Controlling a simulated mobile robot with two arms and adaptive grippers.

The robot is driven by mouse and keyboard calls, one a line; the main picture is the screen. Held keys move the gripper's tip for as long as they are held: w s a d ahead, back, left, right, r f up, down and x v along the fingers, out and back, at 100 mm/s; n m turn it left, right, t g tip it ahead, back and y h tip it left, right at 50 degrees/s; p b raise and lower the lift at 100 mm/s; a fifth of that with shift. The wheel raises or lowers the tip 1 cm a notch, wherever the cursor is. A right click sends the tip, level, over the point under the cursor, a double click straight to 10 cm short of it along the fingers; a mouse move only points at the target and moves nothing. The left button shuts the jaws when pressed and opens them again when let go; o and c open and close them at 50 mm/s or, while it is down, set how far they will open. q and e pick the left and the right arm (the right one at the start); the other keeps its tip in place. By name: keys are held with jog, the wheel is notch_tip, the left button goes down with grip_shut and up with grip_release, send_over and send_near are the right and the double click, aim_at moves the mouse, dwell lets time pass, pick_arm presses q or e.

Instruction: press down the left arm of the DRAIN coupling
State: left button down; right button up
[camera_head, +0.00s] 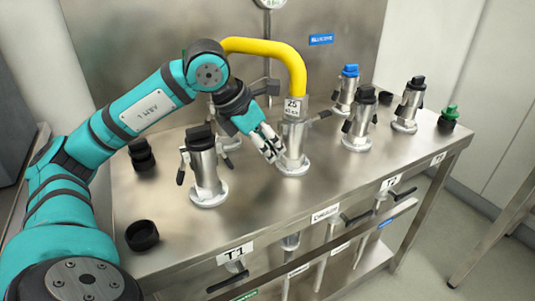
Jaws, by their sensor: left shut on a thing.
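The coupling (291,150) with the yellow hose (272,47) plugged into its top stands upright mid-bench. A tag on the hose end reads about "25". The front-edge label (325,213) below it is too small to read surely, so I take this as the DRAIN coupling. Its right arm (321,116) sticks out to the right, slightly raised. My left gripper (272,152) is at the coupling's left side, fingers pointing down and shut on its left arm, which the fingers mostly hide. My right gripper is not in view.
A black-capped coupling (206,170) stands left of it, above the T1 label (235,253). Several more capped couplings stand to the right, one with a blue cap (350,71). A loose black cap (142,235) lies at the front left. The bench (270,205) is clear in front.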

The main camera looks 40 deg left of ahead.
dwell(0.3)
pick_arm(q)
jog(key=c, duration=1.2)
grip_release()
jog(key=shift+w+d, duration=0.1)
jog(key=shift+w, duration=0.1)
jog(key=shift+s+r, duration=0.1)
jog(key=v, duration=1.1)
jog(key=shift+s+r, duration=0.25)
jog(key=shift+s, duration=0.05)
